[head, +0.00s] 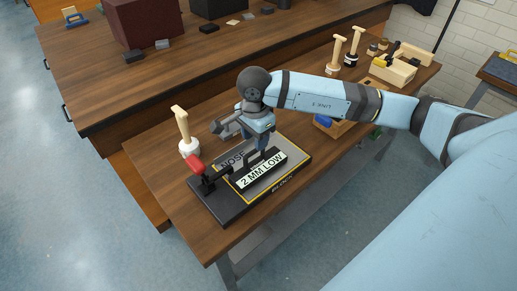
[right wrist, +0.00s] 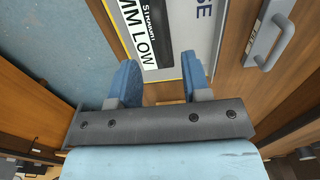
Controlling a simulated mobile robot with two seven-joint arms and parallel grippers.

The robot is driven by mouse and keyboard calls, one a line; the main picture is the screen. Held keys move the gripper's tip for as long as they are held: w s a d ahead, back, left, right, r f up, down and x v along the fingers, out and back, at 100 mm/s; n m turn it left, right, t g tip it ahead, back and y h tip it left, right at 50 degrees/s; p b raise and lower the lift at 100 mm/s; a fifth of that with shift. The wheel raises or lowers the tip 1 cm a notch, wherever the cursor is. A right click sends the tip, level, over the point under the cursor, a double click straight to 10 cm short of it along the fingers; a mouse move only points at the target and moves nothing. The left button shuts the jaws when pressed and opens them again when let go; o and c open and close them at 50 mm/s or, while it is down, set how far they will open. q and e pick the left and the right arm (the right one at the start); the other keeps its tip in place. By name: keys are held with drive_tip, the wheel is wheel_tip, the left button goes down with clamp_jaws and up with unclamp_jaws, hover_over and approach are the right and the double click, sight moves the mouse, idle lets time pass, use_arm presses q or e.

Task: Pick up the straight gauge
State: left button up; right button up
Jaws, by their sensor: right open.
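My right gripper (head: 262,148) is above the far edge of a dark board with a grey plate (head: 272,174) lettered "NOSE" and "2 MM LOW". Its two blue fingers stand apart and empty in the right wrist view (right wrist: 160,68), with the plate's edge beyond them. A grey metal piece with a handle (head: 224,128) lies just left of the gripper, behind the board. A grey handle (right wrist: 270,34) shows at upper right in the wrist view. My left gripper is not in view.
A red-handled clamp (head: 196,165) stands on the board's left end. A mallet (head: 185,135) stands upright behind it. A blue-and-wood tool (head: 328,124) lies right of my gripper, under my arm. Wooden planes and more upright tools crowd the bench's far right.

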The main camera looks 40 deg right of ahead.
sight(254, 151)
wheel_tip(254, 151, down, 6)
drive_tip(key=shift+a+r+p, duration=0.1)
drive_tip(key=shift+r+p, duration=0.05)
drive_tip(key=shift+p, duration=0.15)
drive_tip(key=shift+w, duration=0.1)
clamp_jaws()
